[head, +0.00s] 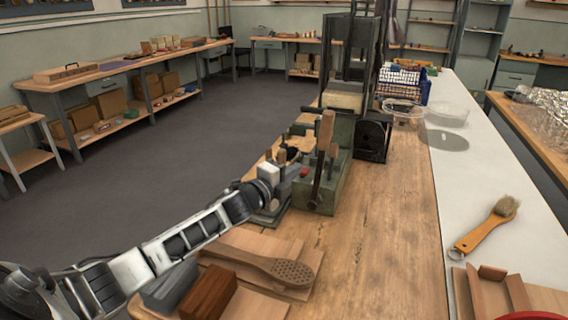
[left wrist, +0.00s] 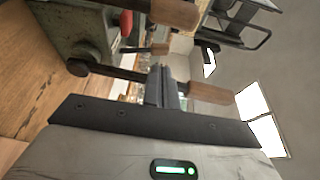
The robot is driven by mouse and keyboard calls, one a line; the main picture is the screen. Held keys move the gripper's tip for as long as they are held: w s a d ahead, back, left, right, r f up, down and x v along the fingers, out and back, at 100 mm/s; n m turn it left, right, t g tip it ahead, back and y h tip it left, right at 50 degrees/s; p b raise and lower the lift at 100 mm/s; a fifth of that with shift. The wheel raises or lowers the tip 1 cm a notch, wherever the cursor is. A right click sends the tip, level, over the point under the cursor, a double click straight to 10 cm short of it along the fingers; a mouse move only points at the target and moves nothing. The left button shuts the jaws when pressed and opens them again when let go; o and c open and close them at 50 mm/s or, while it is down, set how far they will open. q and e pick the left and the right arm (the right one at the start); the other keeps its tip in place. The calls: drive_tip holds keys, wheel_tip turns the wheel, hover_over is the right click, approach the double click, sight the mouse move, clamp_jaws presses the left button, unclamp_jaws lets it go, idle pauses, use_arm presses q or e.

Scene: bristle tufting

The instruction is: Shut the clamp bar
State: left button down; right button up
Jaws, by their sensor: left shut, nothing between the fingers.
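A green metal machine (head: 334,190) stands on the wooden bench, with several dark levers and wooden handles on it. A tall lever with a wooden handle (head: 327,128) stands nearly upright. Which lever is the clamp bar I cannot tell for sure. In the left wrist view a dark bar with a wooden handle (left wrist: 212,93) runs out from the green machine (left wrist: 82,30), crossing behind my fingers. My left gripper (head: 297,170) is at the machine's left side. Its fingers (left wrist: 160,85) are shut and empty, close to that bar; contact is unclear. My right gripper is not in view.
A wooden brush back with holes (head: 283,271) lies on boards at the near left. A tufted brush (head: 488,222) lies on the white strip at right. The bench's near middle is clear.

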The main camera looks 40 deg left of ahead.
use_arm(q)
drive_tip(key=a, duration=0.1)
drive_tip(key=w+a, duration=0.1)
drive_tip(key=a+p, duration=0.1)
drive_tip(key=shift+w+a, duration=0.3)
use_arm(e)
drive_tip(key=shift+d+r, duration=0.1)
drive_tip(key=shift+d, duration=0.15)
use_arm(q)
drive_tip(key=shift+a, duration=0.1)
